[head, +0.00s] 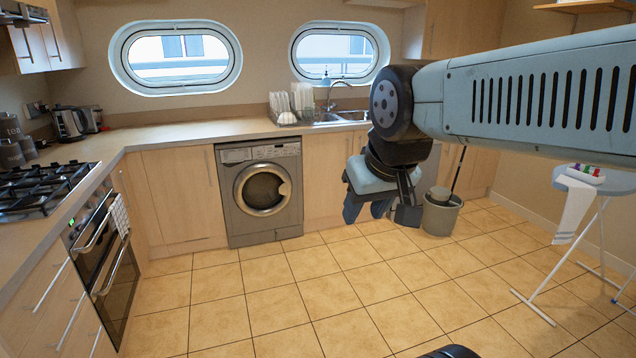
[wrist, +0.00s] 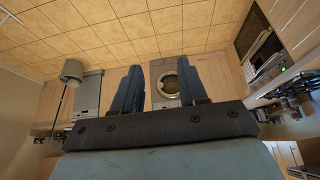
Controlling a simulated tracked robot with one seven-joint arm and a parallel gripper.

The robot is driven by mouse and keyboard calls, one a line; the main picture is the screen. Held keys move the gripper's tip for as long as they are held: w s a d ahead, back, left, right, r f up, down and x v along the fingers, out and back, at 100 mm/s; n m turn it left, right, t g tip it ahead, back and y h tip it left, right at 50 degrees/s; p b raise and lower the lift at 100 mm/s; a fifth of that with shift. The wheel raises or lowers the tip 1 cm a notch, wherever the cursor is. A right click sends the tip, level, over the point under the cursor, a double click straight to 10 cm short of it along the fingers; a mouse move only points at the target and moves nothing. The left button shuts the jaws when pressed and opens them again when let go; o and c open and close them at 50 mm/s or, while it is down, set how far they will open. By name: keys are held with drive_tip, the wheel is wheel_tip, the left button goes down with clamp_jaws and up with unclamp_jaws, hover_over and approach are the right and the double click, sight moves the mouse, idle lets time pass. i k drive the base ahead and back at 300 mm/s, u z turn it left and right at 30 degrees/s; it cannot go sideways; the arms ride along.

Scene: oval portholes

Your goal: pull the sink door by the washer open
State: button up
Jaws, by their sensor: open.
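The sink door (head: 322,175) is a pale wood cabinet front just right of the washer (head: 262,190), under the sink (head: 340,117). It looks closed. A thin upright handle (head: 349,147) shows near its right edge. My gripper (head: 380,210) hangs in front of the cabinets, right of the door in the head view, apart from it and pointing downward. Its two fingers are spread with nothing between them. In the wrist view the picture is upside down; the washer (wrist: 165,84) shows between the open fingers (wrist: 165,78), and the left finger hides much of the sink door.
A grey bucket (head: 441,214) with a mop stands right of my gripper. An ironing board (head: 590,185) stands at the far right. The oven (head: 105,260) and hob (head: 40,190) are on the left. The tiled floor before the washer is clear.

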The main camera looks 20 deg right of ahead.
sight(325, 156)
drive_tip(key=z, duration=0.15)
drive_tip(key=i, duration=0.45)
drive_tip(key=z, duration=0.55)
drive_tip(key=i, duration=1.15)
drive_tip(key=z, duration=0.45)
drive_tip(key=i, duration=1.2)
drive_tip(key=u, duration=0.6)
drive_tip(key=i, duration=1.1)
drive_tip(key=u, duration=0.4)
drive_tip(key=k, duration=0.85)
drive_tip(key=u, duration=0.15)
drive_tip(key=i, duration=0.3)
